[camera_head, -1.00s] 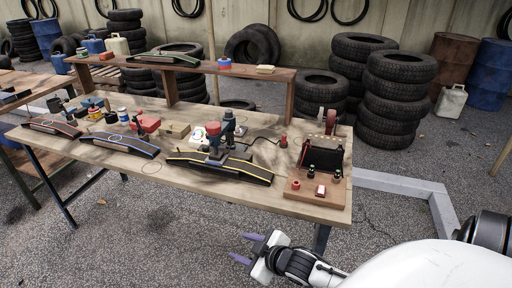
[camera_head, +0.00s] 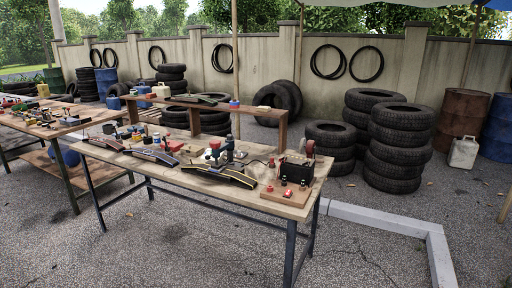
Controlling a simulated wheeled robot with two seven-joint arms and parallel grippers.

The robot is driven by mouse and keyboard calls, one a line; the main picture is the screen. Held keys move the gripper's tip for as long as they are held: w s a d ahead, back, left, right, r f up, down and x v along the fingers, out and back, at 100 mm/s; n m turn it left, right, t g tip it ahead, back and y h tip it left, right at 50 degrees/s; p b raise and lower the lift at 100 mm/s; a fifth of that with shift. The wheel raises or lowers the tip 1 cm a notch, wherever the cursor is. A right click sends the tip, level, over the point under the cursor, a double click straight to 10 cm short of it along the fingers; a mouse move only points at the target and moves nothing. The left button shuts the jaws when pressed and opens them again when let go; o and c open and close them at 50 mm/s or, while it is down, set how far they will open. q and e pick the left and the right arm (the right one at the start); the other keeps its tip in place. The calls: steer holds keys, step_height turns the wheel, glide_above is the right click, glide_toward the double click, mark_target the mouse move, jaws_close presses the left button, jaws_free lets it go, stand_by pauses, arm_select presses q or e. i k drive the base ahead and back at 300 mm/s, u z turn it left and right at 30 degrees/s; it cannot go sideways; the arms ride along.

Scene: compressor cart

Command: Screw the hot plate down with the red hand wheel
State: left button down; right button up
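A small dark clamp-like device (camera_head: 229,149) stands over a curved black strip with yellow edges (camera_head: 221,172) on the wooden workbench (camera_head: 180,183). A red round part (camera_head: 214,143) shows at the device's upper left; it looks like a hand wheel. I cannot make out the hot plate itself or whether it touches the strip. Another red wheel-shaped thing (camera_head: 309,149) stands upright at the bench's back right. Neither of my grippers is in view.
A black box (camera_head: 297,168) stands by a brown board with knobs (camera_head: 288,194) at the bench's right end. A raised shelf (camera_head: 240,109) runs along the back. Another bench (camera_head: 62,130) stands left. Tyre stacks (camera_head: 397,160) stand behind right. The front floor is clear.

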mark_target(215, 144)
steer(key=u, duration=0.8)
steer(key=i, duration=0.7)
steer(key=u, duration=1.1)
steer(key=i, duration=1.25)
steer(key=z, duration=1)
steer(key=i, duration=0.75)
steer(key=z, duration=0.8)
